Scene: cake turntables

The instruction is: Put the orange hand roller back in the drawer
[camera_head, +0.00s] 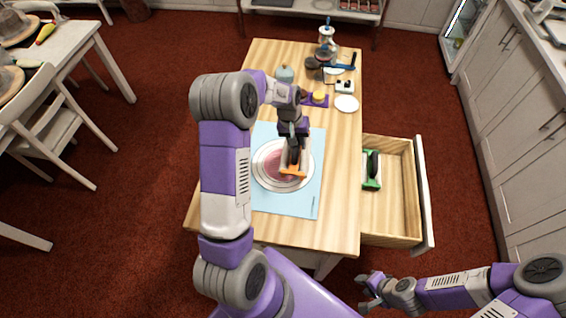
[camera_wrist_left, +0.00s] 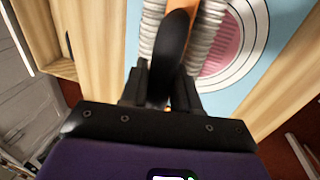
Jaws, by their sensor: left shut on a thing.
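The orange hand roller (camera_head: 292,171) is over the pink and white turntable (camera_head: 258,160) in the head view. My left gripper (camera_head: 294,148) is shut on its black handle (camera_wrist_left: 176,45), which fills the middle of the left wrist view, with ribbed grey parts on both sides and a bit of orange at the top. The drawer (camera_head: 392,209) is open on the right side of the wooden table and holds a green tool with a black handle (camera_head: 372,168) at its left. My right gripper (camera_head: 366,290) is at the bottom, away from the table; its fingers look apart and empty.
A light blue mat (camera_head: 295,203) lies under the turntable. A white plate (camera_head: 346,103), a purple tray (camera_head: 316,101), jars and other small items crowd the table's far end. The middle and right of the drawer are empty. Counters stand at the right.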

